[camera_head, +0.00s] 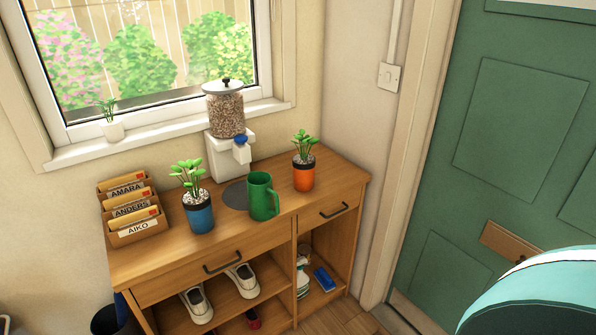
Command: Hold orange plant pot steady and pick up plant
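The orange plant pot (304,177) stands upright on the right part of the wooden cabinet top. It has a dark rim band, and a green leafy plant (304,147) sits in it. A second plant (187,175) stands in a blue pot (199,215) with white pebbles, further left on the same top. Neither of my grippers is in view.
On the cabinet top (240,236), a green mug (262,196) stands between the pots, with a dispenser (226,128) behind it and a letter holder (133,211) at left. Shoes (243,279) lie on the shelf below. A teal, white-striped rounded shape (535,295) fills the lower right corner.

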